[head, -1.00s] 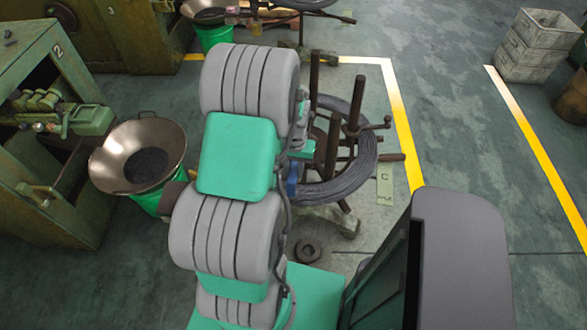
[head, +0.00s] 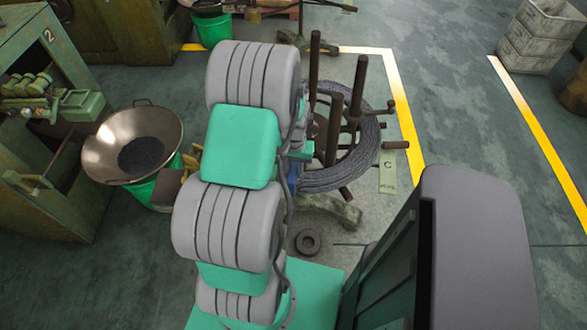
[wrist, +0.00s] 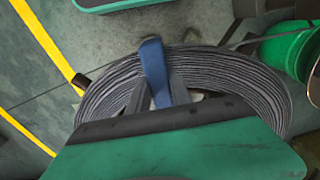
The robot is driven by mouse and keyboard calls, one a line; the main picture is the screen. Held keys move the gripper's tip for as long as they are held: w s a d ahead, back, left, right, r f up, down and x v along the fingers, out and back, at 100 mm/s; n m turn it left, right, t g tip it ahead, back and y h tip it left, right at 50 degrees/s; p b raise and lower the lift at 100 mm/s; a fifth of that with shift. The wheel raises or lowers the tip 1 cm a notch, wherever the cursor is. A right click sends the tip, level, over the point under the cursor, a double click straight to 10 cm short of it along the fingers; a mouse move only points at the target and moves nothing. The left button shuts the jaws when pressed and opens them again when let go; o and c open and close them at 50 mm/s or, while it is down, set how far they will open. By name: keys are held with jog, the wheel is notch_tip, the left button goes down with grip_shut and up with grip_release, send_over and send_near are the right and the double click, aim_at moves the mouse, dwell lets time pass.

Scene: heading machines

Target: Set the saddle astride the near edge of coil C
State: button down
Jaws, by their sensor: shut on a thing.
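Coil C (head: 335,180) is a ring of grey wire on a dark stand with upright posts, beside a floor plate marked C (head: 388,172). In the wrist view the coil (wrist: 235,75) spreads across the middle. The saddle (wrist: 153,68) is a blue strap-like piece lying across the coil's band there, its upper end reaching the outer rim. My gripper (wrist: 160,98) is shut on the saddle, its grey fingers over the coil. Whether the saddle rests on the wire or hangs just above it I cannot tell. In the head view my arm hides most of the gripper and saddle.
A metal bowl (head: 110,150) on a green bucket stands left of my arm, beside a green machine (head: 45,200). A dark ring (head: 307,242) lies on the floor before the stand. Open floor (head: 455,130) lies right of the yellow line.

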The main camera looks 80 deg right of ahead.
jog(key=shift+f, duration=0.15)
jog(key=c, duration=1.1)
grip_release()
notch_tip(320, 180, up, 8)
notch_tip(320, 180, up, 7)
jog(key=p, duration=0.5)
jog(key=shift+f, duration=0.1)
jog(key=shift+a, duration=0.1)
